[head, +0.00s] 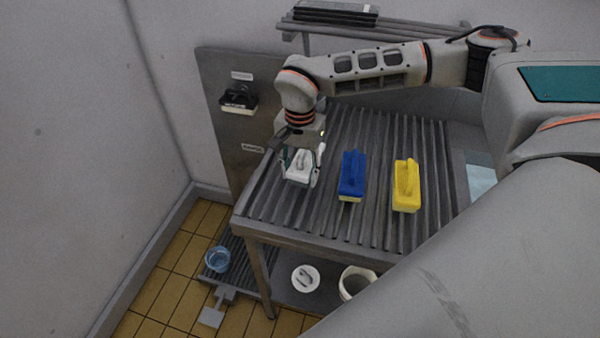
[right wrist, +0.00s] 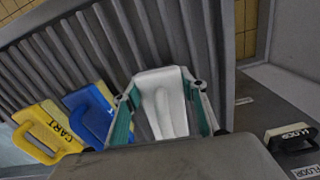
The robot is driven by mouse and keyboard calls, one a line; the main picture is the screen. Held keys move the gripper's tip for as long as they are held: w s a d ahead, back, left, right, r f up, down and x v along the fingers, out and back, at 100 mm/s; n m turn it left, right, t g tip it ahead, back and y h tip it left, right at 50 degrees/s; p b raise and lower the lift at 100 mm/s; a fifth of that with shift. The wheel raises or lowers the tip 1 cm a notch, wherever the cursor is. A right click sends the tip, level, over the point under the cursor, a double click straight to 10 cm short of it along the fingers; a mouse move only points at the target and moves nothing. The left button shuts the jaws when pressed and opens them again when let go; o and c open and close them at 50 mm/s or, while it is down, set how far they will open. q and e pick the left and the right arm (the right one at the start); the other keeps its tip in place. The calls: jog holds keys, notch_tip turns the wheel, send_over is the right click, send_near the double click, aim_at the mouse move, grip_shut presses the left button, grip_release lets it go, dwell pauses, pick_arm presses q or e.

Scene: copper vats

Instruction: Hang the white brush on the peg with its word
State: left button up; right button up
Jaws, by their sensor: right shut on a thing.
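The white brush (head: 300,163) is at the left end of the slatted steel table, between the fingers of my right gripper (head: 301,172). The right wrist view shows the white brush (right wrist: 160,98) between the two teal finger pads, with the gripper (right wrist: 163,112) shut on it. I cannot tell whether it touches the slats, and no word on it is readable. A grey board (head: 226,118) stands left of the table, with a white label at top and another lower. A black brush (head: 238,98) hangs under the top label. My left gripper is out of view.
A blue brush (head: 352,175) and a yellow brush (head: 406,184) marked CART lie right of the white one on the slatted table (head: 385,125). The black brush and a label read FLOOR in the right wrist view. Buckets (head: 217,259) stand low down.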

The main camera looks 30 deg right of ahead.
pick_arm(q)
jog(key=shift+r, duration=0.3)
pick_arm(e)
jog(key=shift+f, duration=0.45)
jog(key=shift+f, duration=0.15)
jog(key=o, duration=1.2)
jog(key=shift+o, duration=0.2)
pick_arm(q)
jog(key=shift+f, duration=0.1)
pick_arm(e)
jog(key=shift+f+b, duration=0.15)
jog(key=shift+b, duration=0.25)
jog(key=shift+r, duration=0.35)
jog(key=r, duration=0.7)
jog(key=shift+s+b, duration=0.25)
jog(key=shift+b, duration=0.05)
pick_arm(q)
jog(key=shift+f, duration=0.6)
pick_arm(e)
jog(key=shift+r, duration=0.15)
